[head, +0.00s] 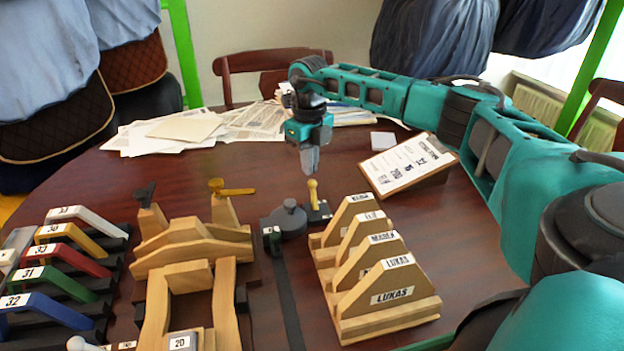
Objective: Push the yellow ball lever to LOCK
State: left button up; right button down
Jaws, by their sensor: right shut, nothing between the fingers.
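The yellow ball lever (313,194) stands about upright on a small black base, right of a dark round-topped post (290,222). My right gripper (310,168) points down with its fingers together and nothing between them. Its tips show just above the lever's ball in the picture; I cannot tell whether they touch it or are behind it. No LOCK marking is readable at this size. My left gripper is not in view.
A wooden saddle fixture (192,247) with a brass handle (233,191) stands left of the lever. A wooden rack of name cards (388,318) stands to the right. Behind are a clipboard (408,163) and papers (185,127). Coloured numbered blocks (65,258) fill the left.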

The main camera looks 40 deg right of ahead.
jog(key=shift+f, duration=0.45)
jog(key=shift+r+p, duration=0.25)
jog(key=shift+p, duration=0.2)
dwell(0.5)
